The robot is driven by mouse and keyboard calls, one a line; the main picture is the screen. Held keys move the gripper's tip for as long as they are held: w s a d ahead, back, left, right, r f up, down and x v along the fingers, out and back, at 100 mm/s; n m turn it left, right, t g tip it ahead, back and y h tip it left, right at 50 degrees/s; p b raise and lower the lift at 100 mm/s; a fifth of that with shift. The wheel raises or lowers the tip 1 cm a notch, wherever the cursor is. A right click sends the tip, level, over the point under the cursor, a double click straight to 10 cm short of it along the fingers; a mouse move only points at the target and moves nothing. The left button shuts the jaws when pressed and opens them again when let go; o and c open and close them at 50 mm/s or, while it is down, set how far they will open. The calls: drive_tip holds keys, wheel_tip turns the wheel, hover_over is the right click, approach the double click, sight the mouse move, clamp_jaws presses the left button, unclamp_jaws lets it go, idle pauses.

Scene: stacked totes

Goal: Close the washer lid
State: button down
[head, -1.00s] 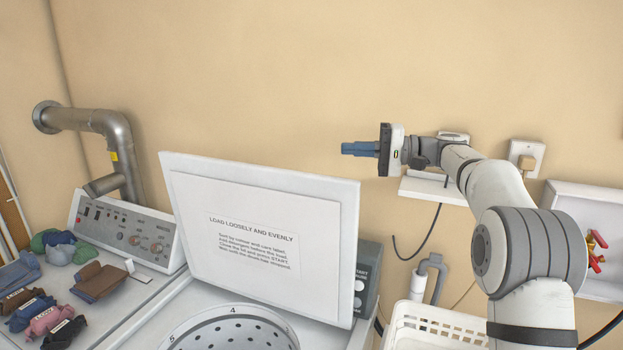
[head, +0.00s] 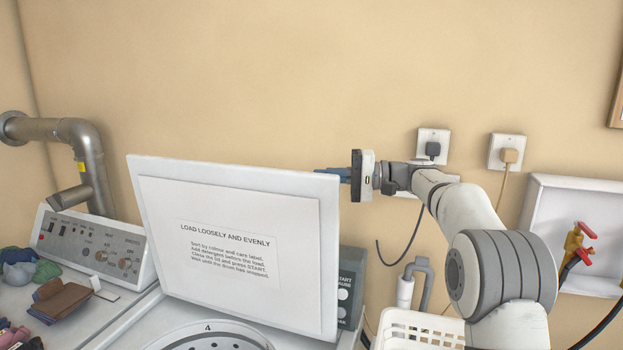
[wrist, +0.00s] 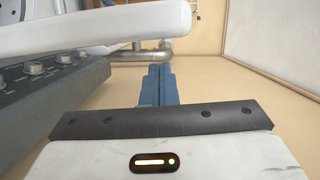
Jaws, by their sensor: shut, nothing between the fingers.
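The white washer lid (head: 155,210) stands open and upright, with a notice on its inner face. Below it the round drum opening (head: 215,338) of the washer shows at the bottom edge of the head view. My gripper (head: 330,175) is at the lid's upper right corner, its blue fingers partly hidden behind the lid. In the wrist view, the shut blue fingers (wrist: 158,85) point ahead and hold nothing. The lid's edge (wrist: 110,30) crosses above and left of them there. I cannot tell whether the fingers touch the lid.
A control panel (head: 95,250) and folded clothes (head: 60,300) are on the machine at left. A metal pipe (head: 85,150) runs along the wall. A white basket (head: 420,330) stands below my arm. Wall sockets (head: 433,143) and a valve box (head: 580,225) are at right.

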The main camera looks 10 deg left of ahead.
sight(288, 175)
drive_tip(key=a, duration=0.2)
drive_tip(key=s+a+p, duration=0.1)
drive_tip(key=a, duration=0.2)
drive_tip(key=a+p, duration=0.1)
drive_tip(key=a, duration=0.2)
drive_tip(key=shift+s+a, duration=0.15)
drive_tip(key=shift+a, duration=0.1)
drive_tip(key=shift+s, duration=0.1)
